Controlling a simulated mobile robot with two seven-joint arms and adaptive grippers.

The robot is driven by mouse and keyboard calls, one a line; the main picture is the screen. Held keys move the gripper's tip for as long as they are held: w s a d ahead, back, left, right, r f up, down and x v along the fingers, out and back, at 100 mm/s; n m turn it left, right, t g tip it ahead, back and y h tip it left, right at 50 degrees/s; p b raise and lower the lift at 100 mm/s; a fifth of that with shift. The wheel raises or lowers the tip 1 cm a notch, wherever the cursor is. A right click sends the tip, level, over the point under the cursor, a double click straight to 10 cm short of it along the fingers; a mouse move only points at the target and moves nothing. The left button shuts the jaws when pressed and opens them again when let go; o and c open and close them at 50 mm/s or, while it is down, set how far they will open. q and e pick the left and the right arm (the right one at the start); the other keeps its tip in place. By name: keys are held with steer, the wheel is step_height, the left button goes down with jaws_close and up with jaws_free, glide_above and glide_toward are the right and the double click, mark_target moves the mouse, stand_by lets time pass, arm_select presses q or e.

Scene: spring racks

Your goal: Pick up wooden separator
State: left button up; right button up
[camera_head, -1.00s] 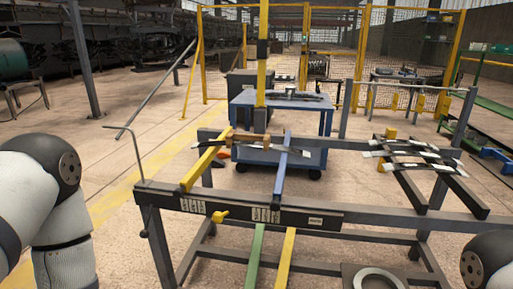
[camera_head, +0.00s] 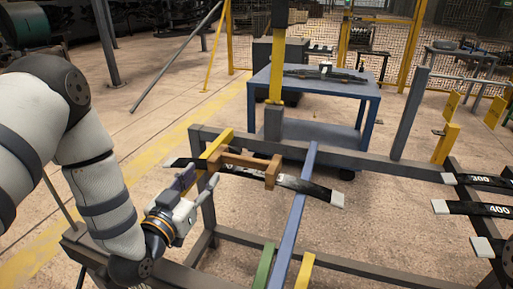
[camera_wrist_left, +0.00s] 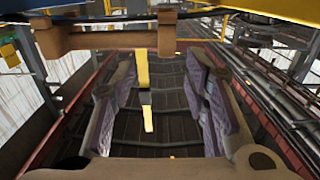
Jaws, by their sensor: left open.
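The wooden separator (camera_head: 243,162) is a brown bar with raised ends. It lies across the dark spring leaf (camera_head: 312,188) on the rack, between the yellow bar and the blue bar. My left gripper (camera_head: 202,181) is open and empty, just in front of and to the left of the separator. Its two spread fingers also show in the left wrist view (camera_wrist_left: 160,75), with nothing between them. My right gripper is out of view.
The yellow bar (camera_head: 216,143) and blue bar (camera_head: 298,205) of the rack flank the separator. More leaves labelled 400 (camera_head: 490,209) lie at the right. A blue table (camera_head: 318,88) stands behind. The grey rack frame (camera_head: 345,266) runs along the front.

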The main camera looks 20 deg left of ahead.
mark_target(211, 163)
arm_select(q)
steer(key=w, duration=0.6)
steer(key=shift+w+a+f+b, duration=0.25)
steer(key=shift+w+a+b, duration=0.05)
steer(key=shift+w+b, duration=0.05)
steer(key=shift+r, duration=0.1)
jaws_close()
